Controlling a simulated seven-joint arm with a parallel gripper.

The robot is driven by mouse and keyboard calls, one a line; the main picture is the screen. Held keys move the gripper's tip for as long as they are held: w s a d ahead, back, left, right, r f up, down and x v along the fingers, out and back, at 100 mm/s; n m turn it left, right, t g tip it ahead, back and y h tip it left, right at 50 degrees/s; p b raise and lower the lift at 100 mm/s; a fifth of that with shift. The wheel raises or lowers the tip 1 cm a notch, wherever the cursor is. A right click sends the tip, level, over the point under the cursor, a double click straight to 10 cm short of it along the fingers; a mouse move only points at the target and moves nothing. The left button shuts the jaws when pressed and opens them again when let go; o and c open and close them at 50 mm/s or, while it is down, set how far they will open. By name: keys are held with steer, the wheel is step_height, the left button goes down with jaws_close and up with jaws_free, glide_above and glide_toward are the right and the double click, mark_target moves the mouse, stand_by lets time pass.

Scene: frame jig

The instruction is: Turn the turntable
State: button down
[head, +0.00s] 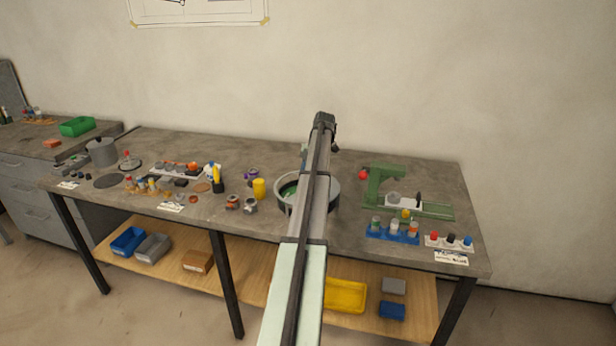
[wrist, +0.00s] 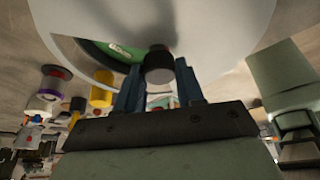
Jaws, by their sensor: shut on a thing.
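The turntable is a round grey drum (head: 330,201) near the middle of the bench, partly hidden behind my arm in the head view. Some green shows inside it on the left. In the wrist view its pale disc (wrist: 215,30) fills the top, with a cutout on the left showing a green part with a white label (wrist: 120,50). A dark round knob (wrist: 159,66) stands out from the disc. My gripper (wrist: 160,88) has its two blue fingers on either side of this knob and is shut on it. My gripper is hidden in the head view.
A yellow cylinder (head: 260,189) and small parts stand left of the turntable. A green press-like fixture (head: 378,188) and a blue rack (head: 391,236) of capped bottles stand to the right. A pot (head: 101,152) is at the far left. Bins sit on the lower shelf.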

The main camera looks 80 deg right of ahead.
stand_by(0.3)
steer(key=c, duration=0.7)
jaws_free()
steer(key=shift+s+d+r, duration=0.2)
steer(key=shift+d+r, duration=0.25)
steer(key=shift+r, duration=0.15)
steer(key=s+d, duration=0.5)
steer(key=d, duration=0.5)
steer(key=shift+s, duration=0.4)
